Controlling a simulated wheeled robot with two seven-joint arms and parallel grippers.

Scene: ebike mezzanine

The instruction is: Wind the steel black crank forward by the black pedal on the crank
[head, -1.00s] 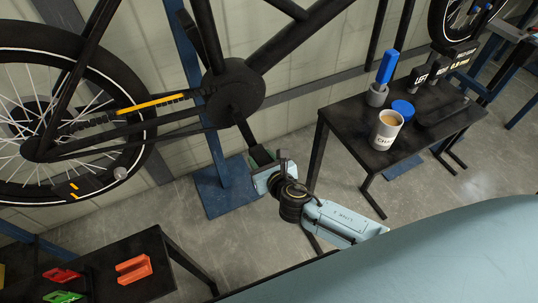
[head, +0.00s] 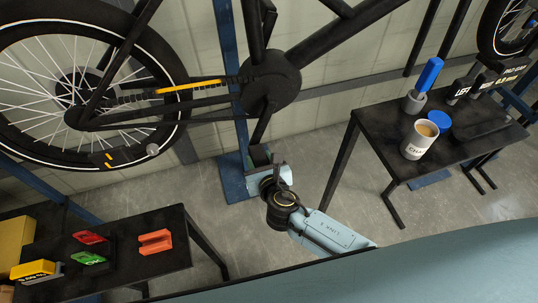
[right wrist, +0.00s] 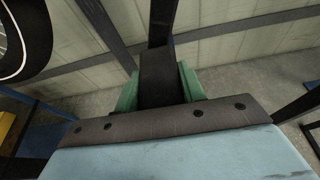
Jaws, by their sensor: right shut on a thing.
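The steel black crank (head: 263,126) hangs almost straight down, leaning slightly left, from the round black chainring (head: 272,80) of the raised bike. The black pedal (head: 260,153) is at its lower end. My right gripper (head: 262,160) is shut on the pedal from below, partly hiding it. In the right wrist view the black pedal (right wrist: 157,78) sits between the green fingers of my right gripper (right wrist: 157,88), with the crank (right wrist: 163,22) rising behind it. My left gripper is not in view.
A blue stand foot (head: 236,180) is on the floor just left of my gripper. A black table (head: 372,125) at the right holds a mug (head: 419,141) and other items. Another black table (head: 130,275) at lower left holds coloured parts. The rear wheel (head: 75,85) is at upper left.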

